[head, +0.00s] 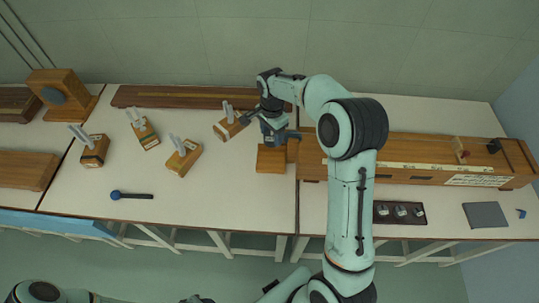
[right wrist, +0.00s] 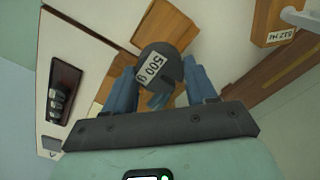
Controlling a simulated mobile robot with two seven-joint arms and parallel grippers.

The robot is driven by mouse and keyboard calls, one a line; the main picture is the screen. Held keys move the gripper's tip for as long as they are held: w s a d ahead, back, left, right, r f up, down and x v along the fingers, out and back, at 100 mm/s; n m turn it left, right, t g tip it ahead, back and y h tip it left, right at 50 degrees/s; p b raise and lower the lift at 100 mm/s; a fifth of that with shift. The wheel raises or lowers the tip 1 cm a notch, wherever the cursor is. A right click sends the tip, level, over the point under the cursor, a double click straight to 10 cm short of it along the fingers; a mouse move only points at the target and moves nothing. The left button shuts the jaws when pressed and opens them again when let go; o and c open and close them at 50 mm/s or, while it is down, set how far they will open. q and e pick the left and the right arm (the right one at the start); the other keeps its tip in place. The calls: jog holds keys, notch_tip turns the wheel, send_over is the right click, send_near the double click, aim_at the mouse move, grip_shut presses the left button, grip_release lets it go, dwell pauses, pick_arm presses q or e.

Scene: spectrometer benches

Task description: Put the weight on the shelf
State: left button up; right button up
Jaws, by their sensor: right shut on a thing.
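The weight (right wrist: 158,66) is a dark grey piece with a white label reading 500 g, seen in the right wrist view. My right gripper (right wrist: 162,90) is shut on it, with blue-grey fingers on both sides. In the head view my right gripper (head: 273,132) is over the back table, at a small wooden stand (head: 271,160); the weight cannot be made out clearly there. The stand's flat wooden top may be the shelf; it also shows behind the weight in the right wrist view (right wrist: 113,50). I cannot tell whether the weight touches it.
A long wooden bench (head: 410,172) runs along the right table. A dark tray (head: 381,218) with small weights and a grey plate (head: 485,214) lie in front. Several tuning forks on wooden boxes (head: 184,160) and a blue mallet (head: 130,195) are on the left table.

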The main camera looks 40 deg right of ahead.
notch_tip(320, 180, down, 12)
jog(key=shift+w+f, duration=0.15)
jog(key=shift+f, duration=0.05)
jog(key=shift+f, duration=0.1)
dwell(0.3)
jog(key=o, duration=1.2)
jog(key=shift+f, duration=0.1)
jog(key=shift+c, duration=0.2)
notch_tip(320, 180, up, 12)
jog(key=shift+r, duration=0.2)
